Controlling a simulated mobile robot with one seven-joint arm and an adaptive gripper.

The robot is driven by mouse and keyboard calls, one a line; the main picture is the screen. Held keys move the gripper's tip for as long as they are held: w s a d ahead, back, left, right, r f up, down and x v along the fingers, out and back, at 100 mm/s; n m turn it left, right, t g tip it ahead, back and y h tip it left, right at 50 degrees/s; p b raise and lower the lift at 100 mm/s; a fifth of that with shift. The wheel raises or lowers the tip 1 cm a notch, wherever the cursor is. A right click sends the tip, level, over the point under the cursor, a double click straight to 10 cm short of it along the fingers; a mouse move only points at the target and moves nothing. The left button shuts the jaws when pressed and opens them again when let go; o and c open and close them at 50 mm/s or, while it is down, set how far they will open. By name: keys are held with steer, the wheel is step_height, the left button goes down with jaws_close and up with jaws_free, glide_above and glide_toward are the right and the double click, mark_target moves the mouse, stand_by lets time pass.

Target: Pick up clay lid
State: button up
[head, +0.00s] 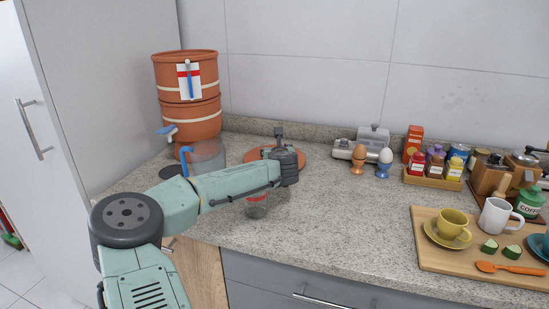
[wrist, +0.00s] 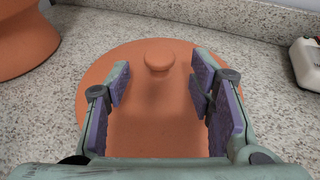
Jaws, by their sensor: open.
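The clay lid (wrist: 150,82) is a round orange-brown disc with a small knob (wrist: 159,57) at its middle. It lies on the speckled counter, and in the head view the lid (head: 253,154) shows partly behind my arm. My gripper (wrist: 162,88) is open, with its purple-padded fingers spread to the left and right over the lid. The knob shows between and a little beyond the fingertips, and nothing is held. In the head view my gripper's fingers are mostly hidden behind the wrist.
A stacked clay water filter (head: 188,103) stands left of the lid. A grey appliance (head: 365,143) and two egg cups are to the right. A wooden board (head: 430,262) with cups lies at front right. The counter's middle is clear.

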steer(key=x, duration=0.2)
steer(key=p+x, duration=0.1)
steer(key=shift+w+r, duration=0.15)
steer(key=shift+w, duration=0.25)
steer(key=shift+w+a+f, duration=0.1)
steer(key=shift+w+f, duration=0.15)
steer(key=shift+w, duration=0.2)
steer(key=shift+c, duration=0.3)
jaws_close()
steer(key=shift+r, duration=0.1)
